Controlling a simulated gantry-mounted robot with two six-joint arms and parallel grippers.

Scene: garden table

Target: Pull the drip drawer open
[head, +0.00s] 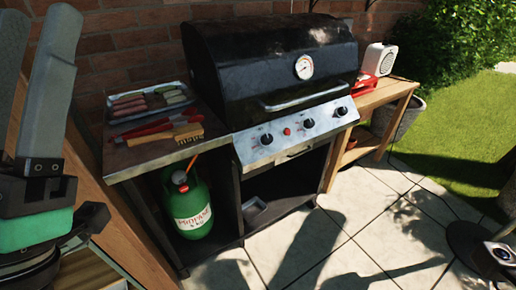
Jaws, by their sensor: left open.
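The black barbecue (280,75) stands against the brick wall with its lid shut. Below its steel control panel (318,122) is a narrow, shaded strip with a small handle, which looks like the drip drawer (297,155). It appears closed, flush under the panel. My left gripper (37,25) is at the far left edge, its two grey fingers upright, apart and empty. It is well away from the drawer, on the near side of the side shelf. No fingers of my right gripper show.
The side shelf (136,160) holds a tray of food (150,103) and several tools. A green propane bottle (188,205) stands below it. A wooden side table (383,93) stands right of the barbecue.

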